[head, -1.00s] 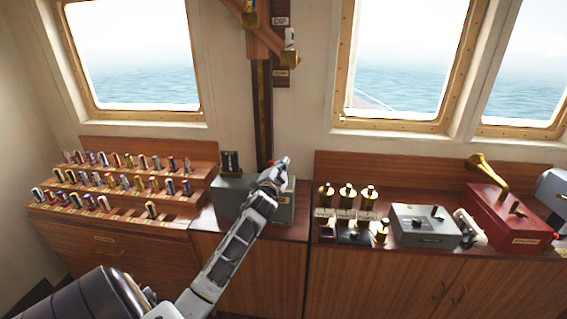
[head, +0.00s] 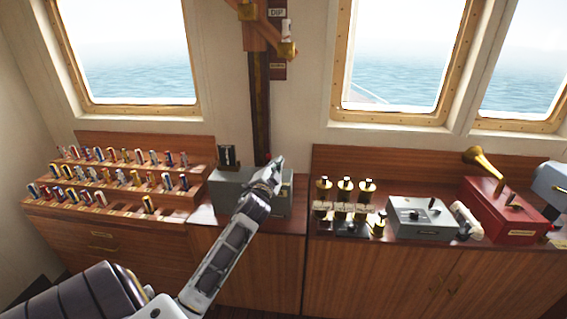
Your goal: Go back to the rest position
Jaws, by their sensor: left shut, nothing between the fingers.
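My left gripper (head: 273,172) is at the middle of the head view, with its arm reaching up from the lower left. It is shut and empty. It shows in front of the grey box (head: 227,188) on the counter and hides part of it. I cannot tell whether it touches the box. My right gripper is not in view.
A stepped wooden rack (head: 112,214) with several rolled flags stands left. Right on the counter are several brass-topped items (head: 344,190), a grey control box (head: 420,219) and a red box with a brass horn (head: 500,214). A wooden post (head: 261,110) rises behind the gripper.

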